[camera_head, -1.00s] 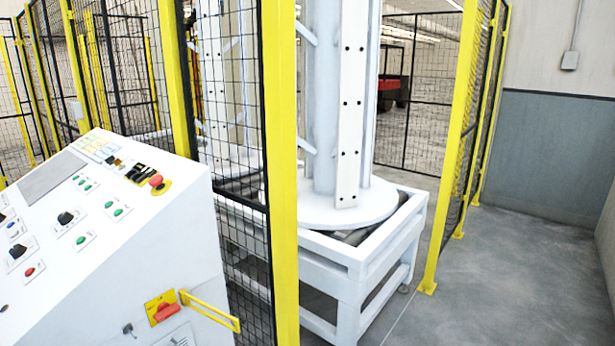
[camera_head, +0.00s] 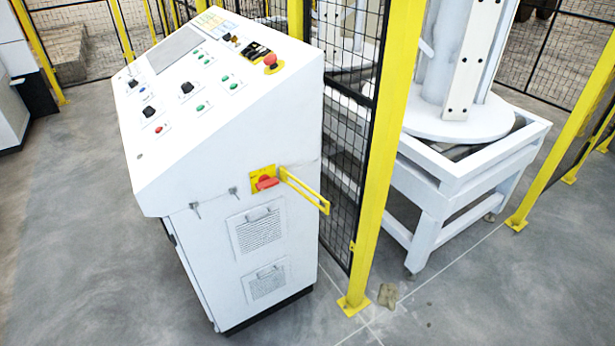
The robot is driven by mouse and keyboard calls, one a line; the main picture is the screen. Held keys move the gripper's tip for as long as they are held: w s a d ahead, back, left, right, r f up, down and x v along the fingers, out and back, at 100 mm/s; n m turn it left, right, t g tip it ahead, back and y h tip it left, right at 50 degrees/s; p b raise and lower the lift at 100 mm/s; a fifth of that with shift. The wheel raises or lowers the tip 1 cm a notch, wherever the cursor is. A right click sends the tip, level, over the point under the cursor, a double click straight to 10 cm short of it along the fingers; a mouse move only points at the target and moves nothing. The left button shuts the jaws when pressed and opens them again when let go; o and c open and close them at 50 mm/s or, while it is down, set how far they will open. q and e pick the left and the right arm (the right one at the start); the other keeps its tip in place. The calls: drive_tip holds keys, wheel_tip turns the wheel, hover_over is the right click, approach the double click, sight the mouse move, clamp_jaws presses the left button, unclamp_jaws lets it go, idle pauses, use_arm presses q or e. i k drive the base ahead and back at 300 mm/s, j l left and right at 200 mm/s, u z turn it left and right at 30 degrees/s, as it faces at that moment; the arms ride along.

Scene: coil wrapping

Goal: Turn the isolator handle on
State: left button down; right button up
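The isolator handle (camera_head: 266,183) is a red lever on a yellow plate. It is on the side face of the white control cabinet (camera_head: 180,245), just below the sloping panel. The lever lies close to horizontal, slightly tilted. A yellow bar (camera_head: 305,190) sticks out to the right beside it, toward the fence post. Neither of my grippers is in the head view, so I cannot see whether they are open or shut.
A yellow fence post (camera_head: 383,150) with black mesh stands right of the cabinet. Behind it is a white wrapping machine frame (camera_head: 437,195). A red emergency stop button (camera_head: 270,60) sits on the panel. Grey floor (camera_head: 80,250) is clear left and in front.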

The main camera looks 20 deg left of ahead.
sight(265, 182)
drive_tip(key=u, duration=0.4)
drive_tip(key=i+l+u, duration=0.1)
drive_tip(key=u, duration=0.3)
drive_tip(key=l+u, duration=0.15)
drive_tip(key=u, duration=0.25)
drive_tip(key=i+l+u, duration=0.1)
drive_tip(key=u, duration=0.3)
drive_tip(key=i+l+u, duration=0.2)
drive_tip(key=l+u, duration=0.15)
drive_tip(key=l, duration=0.4)
drive_tip(key=i+l+u, duration=0.15)
drive_tip(key=l+u, duration=0.2)
drive_tip(key=l, duration=0.45)
drive_tip(key=l+u, duration=0.35)
drive_tip(key=l, duration=1.2)
